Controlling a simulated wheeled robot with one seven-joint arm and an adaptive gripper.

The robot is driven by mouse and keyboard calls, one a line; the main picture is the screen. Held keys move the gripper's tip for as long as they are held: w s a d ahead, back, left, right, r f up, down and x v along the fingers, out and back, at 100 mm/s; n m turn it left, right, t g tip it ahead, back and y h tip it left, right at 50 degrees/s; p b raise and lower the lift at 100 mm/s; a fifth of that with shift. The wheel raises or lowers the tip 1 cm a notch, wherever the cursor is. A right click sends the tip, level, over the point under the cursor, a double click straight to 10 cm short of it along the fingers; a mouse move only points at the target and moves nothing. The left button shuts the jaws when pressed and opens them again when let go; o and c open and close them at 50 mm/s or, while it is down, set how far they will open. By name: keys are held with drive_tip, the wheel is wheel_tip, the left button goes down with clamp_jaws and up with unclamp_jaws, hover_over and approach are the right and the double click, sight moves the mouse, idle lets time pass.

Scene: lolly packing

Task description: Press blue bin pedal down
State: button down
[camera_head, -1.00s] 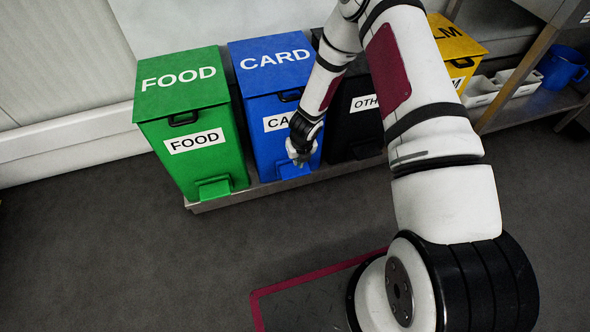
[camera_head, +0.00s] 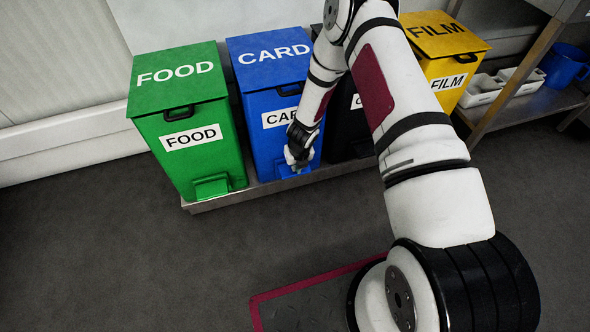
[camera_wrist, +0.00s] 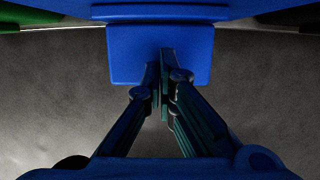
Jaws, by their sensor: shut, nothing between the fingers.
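The blue bin (camera_head: 271,72) is labelled CARD, and its lid is shut. Its blue pedal (camera_head: 292,171) sticks out low at the front, partly covered by my gripper in the head view. My gripper (camera_head: 300,166) points down at the pedal. In the wrist view the pedal (camera_wrist: 128,57) lies under my fingertips, and my gripper (camera_wrist: 161,60) is shut and empty. The fingertips overlap the pedal in the picture; I cannot tell whether they touch it or whether it is pressed.
The green FOOD bin (camera_head: 182,105) stands left of the blue bin. A black bin (camera_head: 350,135), partly hidden by my arm, and a yellow FILM bin (camera_head: 443,60) stand to the right. A shelf with white trays (camera_head: 483,90) and a blue mug (camera_head: 566,64) is farther right. The floor in front is clear.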

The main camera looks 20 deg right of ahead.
sight(296, 175)
drive_tip(key=shift+s+b+x, duration=0.2)
drive_tip(key=shift+b+x, duration=0.15)
drive_tip(key=shift+x, duration=0.5)
drive_tip(key=shift+s+b+x, duration=0.2)
drive_tip(key=shift+b+x, duration=0.15)
drive_tip(key=shift+x, duration=0.5)
drive_tip(key=shift+s+b+x, duration=0.2)
drive_tip(key=shift+b+x, duration=0.15)
drive_tip(key=shift+x, duration=0.5)
drive_tip(key=s, duration=0.3)
drive_tip(key=shift+r, duration=0.35)
drive_tip(key=v, duration=1.2)
